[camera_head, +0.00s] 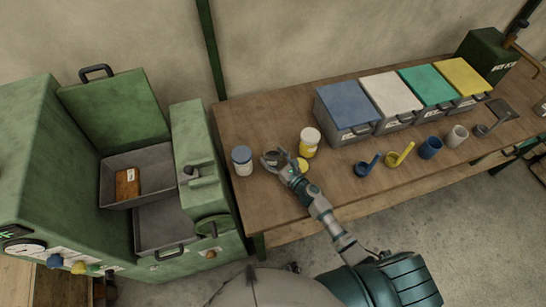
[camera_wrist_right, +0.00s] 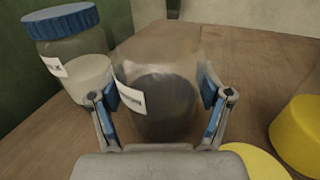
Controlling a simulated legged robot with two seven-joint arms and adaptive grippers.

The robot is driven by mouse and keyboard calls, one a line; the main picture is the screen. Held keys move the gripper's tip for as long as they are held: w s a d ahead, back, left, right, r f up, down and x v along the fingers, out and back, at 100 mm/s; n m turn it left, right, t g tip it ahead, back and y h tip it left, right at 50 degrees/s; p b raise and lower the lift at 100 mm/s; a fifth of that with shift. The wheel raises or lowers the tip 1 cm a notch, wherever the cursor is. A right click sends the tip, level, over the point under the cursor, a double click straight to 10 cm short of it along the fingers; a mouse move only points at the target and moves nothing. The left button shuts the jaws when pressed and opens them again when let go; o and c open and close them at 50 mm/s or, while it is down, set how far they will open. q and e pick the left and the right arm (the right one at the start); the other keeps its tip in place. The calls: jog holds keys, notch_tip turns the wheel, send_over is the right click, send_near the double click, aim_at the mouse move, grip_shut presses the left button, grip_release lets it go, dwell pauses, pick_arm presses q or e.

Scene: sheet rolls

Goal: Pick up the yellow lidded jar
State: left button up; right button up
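A clear jar with dark contents and a white label (camera_wrist_right: 160,100) stands on the bench between the spread fingers of my right gripper (camera_wrist_right: 160,93). No lid shows on it. The same jar (camera_head: 271,158) shows in the head view at the tip of my right gripper (camera_head: 280,165). The fingers flank it closely; I cannot tell whether they touch it. A flat yellow round piece (camera_head: 302,165) lies beside my gripper, and yellow also shows at lower right in the wrist view (camera_wrist_right: 257,163). My left gripper is not in view.
A blue-lidded jar (camera_head: 242,160) stands close on the left. A green machine (camera_head: 199,150) with open trays is further left. Coloured-lid bins (camera_head: 346,108) line the bench's back right. Scoops (camera_head: 367,165) and cups (camera_head: 430,148) stand in front of them.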

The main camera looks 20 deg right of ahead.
jog(key=c, duration=0.5)
jog(key=shift+r, duration=0.15)
